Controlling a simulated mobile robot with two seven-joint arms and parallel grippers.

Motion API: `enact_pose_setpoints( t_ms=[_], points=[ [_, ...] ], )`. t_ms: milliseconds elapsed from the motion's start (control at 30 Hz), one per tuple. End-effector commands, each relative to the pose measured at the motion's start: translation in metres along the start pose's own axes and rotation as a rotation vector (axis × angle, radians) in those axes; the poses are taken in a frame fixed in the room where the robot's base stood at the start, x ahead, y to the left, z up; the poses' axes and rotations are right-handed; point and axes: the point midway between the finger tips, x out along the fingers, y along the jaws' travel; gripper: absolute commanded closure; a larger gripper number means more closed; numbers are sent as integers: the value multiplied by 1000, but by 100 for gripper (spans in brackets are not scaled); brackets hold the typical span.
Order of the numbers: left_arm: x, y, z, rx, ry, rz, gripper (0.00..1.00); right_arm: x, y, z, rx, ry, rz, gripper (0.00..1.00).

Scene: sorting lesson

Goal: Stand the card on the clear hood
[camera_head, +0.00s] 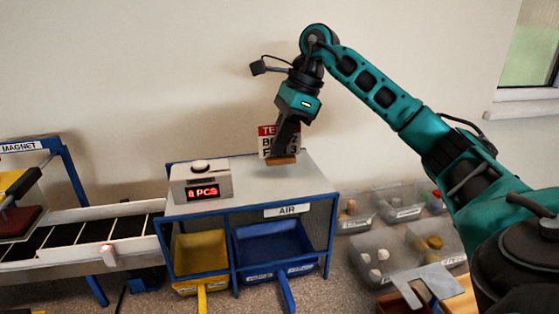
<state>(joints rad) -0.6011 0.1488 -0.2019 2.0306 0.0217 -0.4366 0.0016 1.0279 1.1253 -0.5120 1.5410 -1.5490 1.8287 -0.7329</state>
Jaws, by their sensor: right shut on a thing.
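The card (266,143) is a small white sign with a red top band and dark lettering, set in a wooden foot (281,160). My right gripper (284,148) comes down from above in front of it and is shut on it. The gripper hides part of the lettering. The card is upright over the back part of the clear hood's (250,186) flat top. I cannot tell whether its foot touches the top. The hood has a blue frame and an "AIR" label. My left gripper is not in view.
A counter box (201,181) reading "0 PCS" stands on the hood's left part. Yellow (201,254) and blue (272,247) bins sit below. A conveyor (85,235) and blue "MAGNET" frame (68,175) are left. Clear tubs (380,262) are right. The hood's front right top is bare.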

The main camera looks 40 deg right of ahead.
Motion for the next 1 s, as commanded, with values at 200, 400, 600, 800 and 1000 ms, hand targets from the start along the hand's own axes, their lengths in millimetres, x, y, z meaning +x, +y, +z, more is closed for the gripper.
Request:
enact_pose_setpoints(
  t_ms=[200,400,600,800,1000],
  points=[
    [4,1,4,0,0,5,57,28,0,-12,2,2,3,100],
    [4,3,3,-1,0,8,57,33,0,-14,0,0,-1,100],
    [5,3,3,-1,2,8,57,36,0,-15,0,0,0,100],
    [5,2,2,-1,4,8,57,36,0,-15,0,0,0,77],
    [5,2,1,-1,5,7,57,36,0,-15,0,0,0,66]
  ],
)
